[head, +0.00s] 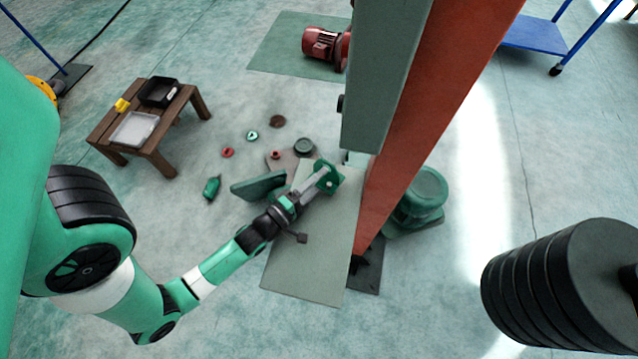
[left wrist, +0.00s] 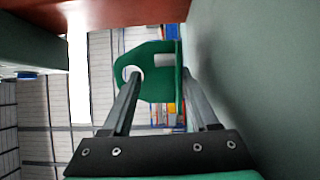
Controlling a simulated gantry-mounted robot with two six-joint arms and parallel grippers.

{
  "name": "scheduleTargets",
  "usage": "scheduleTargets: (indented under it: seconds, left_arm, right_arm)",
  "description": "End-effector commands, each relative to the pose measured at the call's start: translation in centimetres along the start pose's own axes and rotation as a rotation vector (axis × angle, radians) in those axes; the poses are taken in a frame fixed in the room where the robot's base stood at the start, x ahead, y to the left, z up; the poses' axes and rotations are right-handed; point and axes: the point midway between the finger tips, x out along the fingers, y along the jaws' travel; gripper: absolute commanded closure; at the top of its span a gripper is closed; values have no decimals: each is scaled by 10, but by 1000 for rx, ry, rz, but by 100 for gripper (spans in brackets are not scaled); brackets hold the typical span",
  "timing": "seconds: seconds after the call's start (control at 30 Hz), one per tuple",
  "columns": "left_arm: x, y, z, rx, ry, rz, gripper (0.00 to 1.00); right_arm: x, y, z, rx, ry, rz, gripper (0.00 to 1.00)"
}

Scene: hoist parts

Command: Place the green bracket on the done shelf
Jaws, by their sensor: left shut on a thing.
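The green bracket (head: 329,178) is a plate with a round hole. It is in my left gripper (head: 318,180), close beside the red column. In the left wrist view, the bracket (left wrist: 155,88) stands at the tips of the two long fingers, its hole near the left finger and its edge wall by the right one. My left gripper (left wrist: 162,76) is shut on it. A flat grey-green panel (head: 310,250) lies below the gripper in the head view. I cannot tell for sure whether it is the done shelf. My right gripper is out of view.
The red column (head: 430,110) and a grey-green beam (head: 385,80) stand close to the bracket. Several small parts, including a red ring (head: 228,152), lie on the floor at left. A wooden table (head: 163,130) holds trays. A green round housing (head: 420,195) is behind the column.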

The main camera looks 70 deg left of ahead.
Motion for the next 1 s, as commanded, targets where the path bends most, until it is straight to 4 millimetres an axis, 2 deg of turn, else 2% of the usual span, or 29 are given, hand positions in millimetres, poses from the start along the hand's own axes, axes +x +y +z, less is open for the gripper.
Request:
scheduleTargets:
  seconds: [0.17, 0.67, 0.7, 0.77, 1.0]
  left_arm:
    - [1, 4, 0, 0, -1, 7, 100]
    - [0, -9, 0, 0, 0, 4, 100]
    - [0, -11, 0, -1, 1, -2, 38]
    - [0, -11, 0, -1, 1, -3, 27]
    - [-1, -11, 0, -1, 1, -7, 27]
  right_arm:
    - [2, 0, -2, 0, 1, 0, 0]
    - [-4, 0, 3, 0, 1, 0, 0]
    - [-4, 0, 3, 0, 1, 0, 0]
    - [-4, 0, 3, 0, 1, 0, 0]
    - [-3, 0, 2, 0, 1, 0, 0]
